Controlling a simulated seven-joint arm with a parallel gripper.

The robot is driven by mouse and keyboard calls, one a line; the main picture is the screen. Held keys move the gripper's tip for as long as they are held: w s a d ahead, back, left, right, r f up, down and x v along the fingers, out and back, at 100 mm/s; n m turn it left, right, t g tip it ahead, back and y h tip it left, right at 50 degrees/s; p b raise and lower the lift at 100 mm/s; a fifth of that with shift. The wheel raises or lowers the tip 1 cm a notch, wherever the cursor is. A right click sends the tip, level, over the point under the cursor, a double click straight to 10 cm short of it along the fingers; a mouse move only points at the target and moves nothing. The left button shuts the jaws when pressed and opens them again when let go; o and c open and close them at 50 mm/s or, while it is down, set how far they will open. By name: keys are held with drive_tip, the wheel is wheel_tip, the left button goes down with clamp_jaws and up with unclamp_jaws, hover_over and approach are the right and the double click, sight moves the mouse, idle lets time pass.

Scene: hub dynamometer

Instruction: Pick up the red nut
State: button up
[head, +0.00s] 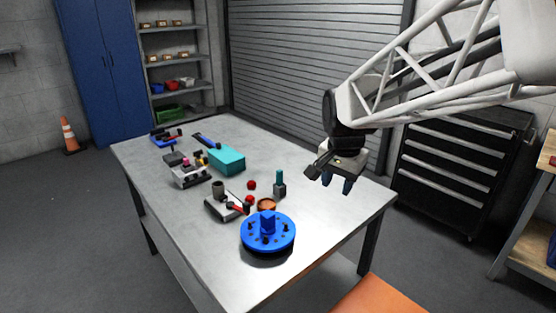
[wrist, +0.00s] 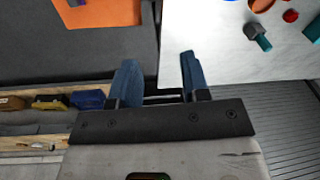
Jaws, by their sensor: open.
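Two small red pieces lie near each other on the grey table (head: 310,213): one farther back (head: 251,184) and one nearer (head: 249,199). I cannot tell for sure which is the red nut. In the wrist view a red piece (wrist: 291,16) shows near the top right. My gripper (head: 337,183) is open and empty, above the table's right side, to the right of the red pieces and apart from them. Its two blue fingers (wrist: 158,62) are spread in the wrist view, with nothing between them.
A grey fixture (head: 222,206) and a teal box (head: 227,160) are farther left. The table's right end is clear.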

drive_tip(key=w+a+f+m, duration=0.2)
drive_tip(key=w+a, duration=0.3)
drive_tip(key=w, duration=0.3)
drive_tip(key=m+g, duration=0.2)
drive_tip(key=m, duration=0.5)
hover_over(247, 197)
wheel_tip(247, 197, down, 18)
drive_tip(key=shift+d+r, duration=0.1)
drive_tip(key=shift+f, duration=0.2)
drive_tip(key=shift+f, duration=1.25)
drive_tip(key=shift+f, duration=0.1)
